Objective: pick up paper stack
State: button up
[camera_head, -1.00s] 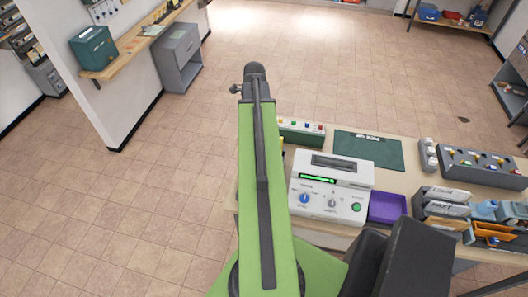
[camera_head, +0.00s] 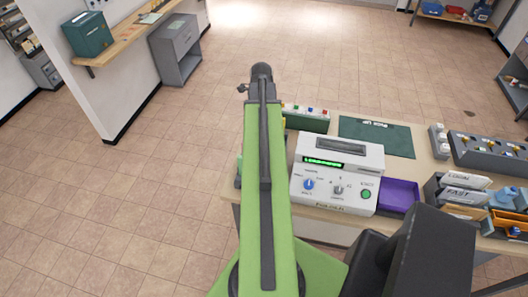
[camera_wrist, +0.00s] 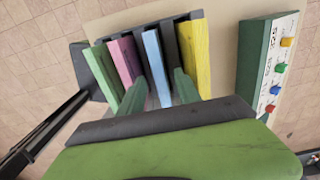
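In the wrist view, several coloured slabs that look like paper stacks stand in a dark rack (camera_wrist: 166,36): a green one (camera_wrist: 103,72), a pink one (camera_wrist: 124,58), a pale blue one (camera_wrist: 155,56) and a yellow one (camera_wrist: 195,52). My gripper (camera_wrist: 158,88) is open, with its two green fingers apart at the near side of the rack. The near part of the blue stack lies between the fingers in the picture; I cannot tell whether they touch it. In the head view my arm hides the gripper and most of the rack.
A green box with coloured buttons (camera_wrist: 268,68) stands right of the rack. On the table are a white machine with a green display (camera_head: 338,170), a purple tray (camera_head: 399,194), a dark green mat (camera_head: 378,136) and grey sorters (camera_head: 488,152). Tiled floor lies open to the left.

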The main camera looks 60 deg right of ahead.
jog(key=f+b, duration=0.5)
jog(key=shift+s+d+f, duration=0.1)
jog(key=shift+s, duration=0.2)
grip_shut()
dwell(1.2)
